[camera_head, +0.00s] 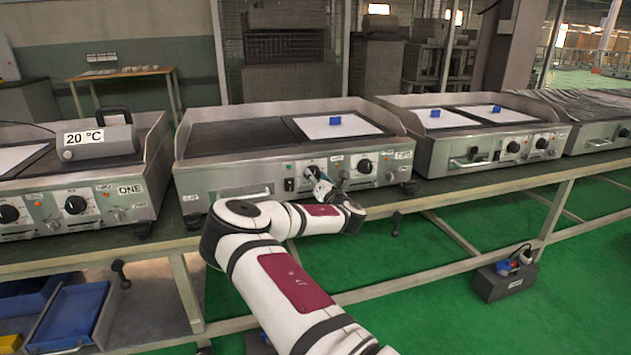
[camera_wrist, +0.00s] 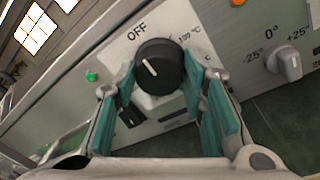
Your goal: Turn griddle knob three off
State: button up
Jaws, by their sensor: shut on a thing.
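A round black knob (camera_wrist: 158,75) sits on the front panel of the middle griddle (camera_head: 225,175), whose label reads TWO. In the wrist view, its white pointer line tilts up and left, toward the printed OFF mark (camera_wrist: 137,32). My gripper (camera_wrist: 160,68) has one teal finger on each side of this knob and is shut on it. In the head view my gripper (camera_head: 321,187) is at the left black knob of that panel, partly covering it. A second black knob (camera_head: 365,166) is to its right. I see no number naming knob three.
A small grey knob (camera_wrist: 288,63) marked -25° to +25° is right of my gripper. A green lamp (camera_wrist: 91,76) is on the left. A griddle labelled ONE (camera_head: 128,189) stands left, another griddle (camera_head: 490,150) right. Blue blocks (camera_head: 335,120) lie on white plates.

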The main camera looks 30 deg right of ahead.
dwell(0.4)
jog(key=o, duration=1.2)
jog(key=shift+c, duration=0.2)
jog(key=s+a, duration=0.2)
jog(key=s, duration=0.9)
jog(key=shift+s+a+f, duration=0.2)
jog(key=shift+s, duration=0.2)
jog(key=shift+d, duration=0.1)
